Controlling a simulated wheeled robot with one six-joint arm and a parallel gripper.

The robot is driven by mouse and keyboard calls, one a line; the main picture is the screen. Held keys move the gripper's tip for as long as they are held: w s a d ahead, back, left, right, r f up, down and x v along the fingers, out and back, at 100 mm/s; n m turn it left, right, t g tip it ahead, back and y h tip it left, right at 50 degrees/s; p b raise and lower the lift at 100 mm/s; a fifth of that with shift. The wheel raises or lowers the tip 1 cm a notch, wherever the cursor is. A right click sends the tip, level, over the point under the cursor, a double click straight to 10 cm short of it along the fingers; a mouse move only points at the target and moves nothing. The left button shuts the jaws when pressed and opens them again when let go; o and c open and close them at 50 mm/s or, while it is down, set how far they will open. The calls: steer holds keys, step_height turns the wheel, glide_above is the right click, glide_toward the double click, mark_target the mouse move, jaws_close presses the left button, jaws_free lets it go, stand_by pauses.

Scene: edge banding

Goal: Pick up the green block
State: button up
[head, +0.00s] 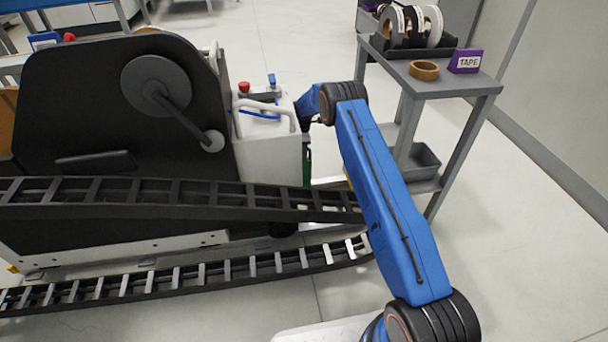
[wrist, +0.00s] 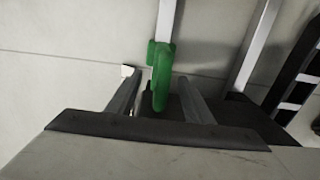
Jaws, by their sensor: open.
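The green block (wrist: 160,75) is in the upper middle of the wrist view, upright-looking and curved at its near end. It appears at the end of a pale metal bar. My gripper (wrist: 155,78) is open, with one finger on each side of the block in the picture. I cannot tell whether either finger touches it or how deep the block sits between them. In the head view only a narrow green strip (head: 307,166) shows below the white machine housing, beside my arm; my gripper's fingers are hidden there.
The black edge-banding machine (head: 90,110) with its roller tracks (head: 180,283) fills the left. A grey cart (head: 468,90) at right holds tape rolls (head: 410,24), a brown roll (head: 424,70) and a purple tape box (head: 466,61). Floor is clear at the lower right.

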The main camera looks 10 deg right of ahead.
mark_target(307, 166)
step_height(307, 166, down, 7)
steer(key=shift+r, duration=0.2)
jaws_close()
stand_by(0.4)
